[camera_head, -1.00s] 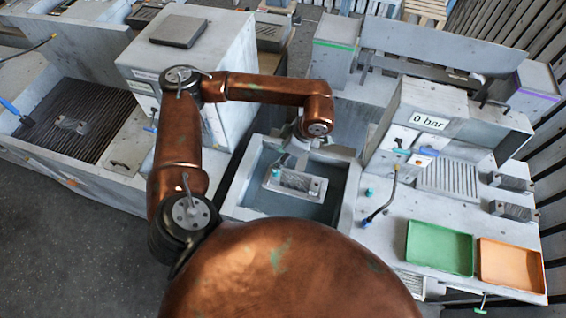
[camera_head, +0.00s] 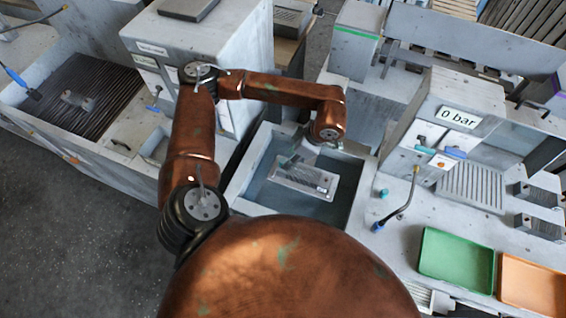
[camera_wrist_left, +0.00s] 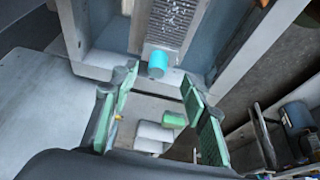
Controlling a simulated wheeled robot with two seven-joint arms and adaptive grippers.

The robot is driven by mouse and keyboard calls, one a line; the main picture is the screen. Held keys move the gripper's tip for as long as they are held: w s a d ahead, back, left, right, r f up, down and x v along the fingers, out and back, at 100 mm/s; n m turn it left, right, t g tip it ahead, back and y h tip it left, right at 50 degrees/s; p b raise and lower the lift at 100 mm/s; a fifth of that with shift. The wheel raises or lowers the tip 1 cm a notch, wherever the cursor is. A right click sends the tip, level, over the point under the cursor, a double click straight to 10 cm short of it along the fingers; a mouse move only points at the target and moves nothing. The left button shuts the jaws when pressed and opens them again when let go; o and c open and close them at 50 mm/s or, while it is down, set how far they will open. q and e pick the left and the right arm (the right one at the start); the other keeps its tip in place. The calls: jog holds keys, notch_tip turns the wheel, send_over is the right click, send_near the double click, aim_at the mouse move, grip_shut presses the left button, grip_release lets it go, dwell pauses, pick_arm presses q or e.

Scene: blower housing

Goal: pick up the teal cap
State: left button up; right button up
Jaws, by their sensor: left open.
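A teal cap (camera_wrist_left: 158,62) shows in the left wrist view as a short cylinder at the near end of a grey ribbed block (camera_wrist_left: 168,22). In the head view this block (camera_head: 303,178) lies in the grey basin, and its teal end cannot be made out. In the wrist view my left gripper (camera_wrist_left: 157,78) is open, with green-padded fingers on either side of the cap and nothing held. Another small teal piece (camera_head: 383,193) sits on the counter right of the basin. My right gripper is out of view.
The basin's walls (camera_head: 356,190) surround the block. To the right are a blue-handled hose (camera_head: 398,212), a green tray (camera_head: 457,260), an orange tray (camera_head: 533,287) and a "0 bar" machine (camera_head: 440,115). A green cylinder (camera_wrist_left: 174,120) shows below the cap.

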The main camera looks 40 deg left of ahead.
aim_at(282, 161)
pick_arm(q)
jog(key=x, duration=0.2)
jog(key=a+p+x, duration=0.1)
jog(key=x, duration=0.2)
jog(key=shift+r+p, duration=0.1)
jog(key=shift+p, duration=0.2)
jog(key=shift+a+f, duration=0.1)
jog(key=shift+f, duration=0.3)
jog(key=c, duration=1)
jog(key=shift+r, duration=0.1)
jog(key=shift+c, duration=0.2)
